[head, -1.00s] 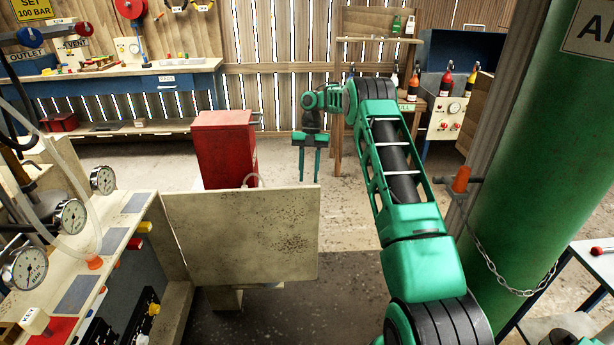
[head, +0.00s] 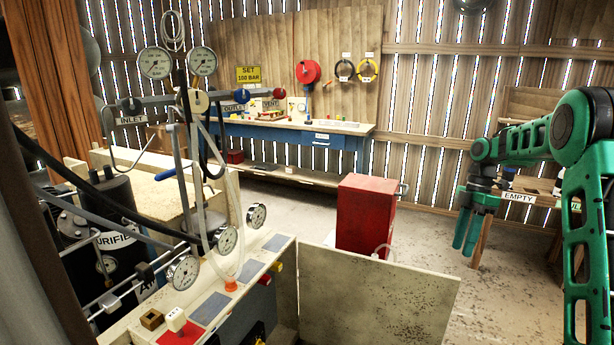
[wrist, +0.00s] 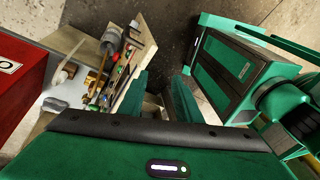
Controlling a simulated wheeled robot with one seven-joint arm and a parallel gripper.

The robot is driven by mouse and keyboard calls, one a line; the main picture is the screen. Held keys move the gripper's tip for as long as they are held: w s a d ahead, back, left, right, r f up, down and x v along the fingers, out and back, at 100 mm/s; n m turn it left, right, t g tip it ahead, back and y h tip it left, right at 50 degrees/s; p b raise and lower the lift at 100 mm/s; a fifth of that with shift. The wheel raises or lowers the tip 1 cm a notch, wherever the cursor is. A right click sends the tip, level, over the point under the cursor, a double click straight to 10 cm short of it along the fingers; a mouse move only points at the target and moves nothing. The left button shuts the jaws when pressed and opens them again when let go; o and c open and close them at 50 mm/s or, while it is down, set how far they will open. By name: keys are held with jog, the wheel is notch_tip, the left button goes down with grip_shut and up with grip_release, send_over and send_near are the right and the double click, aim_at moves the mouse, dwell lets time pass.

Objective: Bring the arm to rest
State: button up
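My gripper (head: 468,234) hangs at the right of the head view, fingers pointing down, over open floor to the right of a red cabinet (head: 365,216). My green arm bends in from the right edge above it. In the wrist view my gripper (wrist: 160,100) shows two green fingers with a gap between them and nothing held there. The red cabinet also shows at the left edge of the wrist view (wrist: 22,85).
A beige panel (head: 375,300) stands open at the front, beside the gauge console (head: 200,305). A blue workbench (head: 290,133) runs along the back wall. A shelf with an EMPTY sign (head: 519,197) is behind my arm. Bare floor lies between.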

jog(key=s+a+r+m+t+h, duration=0.1)
jog(key=s+r+m, duration=0.3)
jog(key=s+m, duration=0.45)
jog(key=s+a+r+m+t, duration=0.1)
jog(key=s+r+m, duration=0.35)
jog(key=s, duration=0.75)
jog(key=s+f+m, duration=0.3)
jog(key=s+m, duration=0.2)
jog(key=s, duration=0.5)
jog(key=s+f+m+h, duration=0.1)
jog(key=s+f+m, duration=0.2)
jog(key=s+m, duration=0.3)
jog(key=s, duration=0.4)
jog(key=shift+s+a+m+t, duration=0.3)
jog(key=shift+d, duration=0.1)
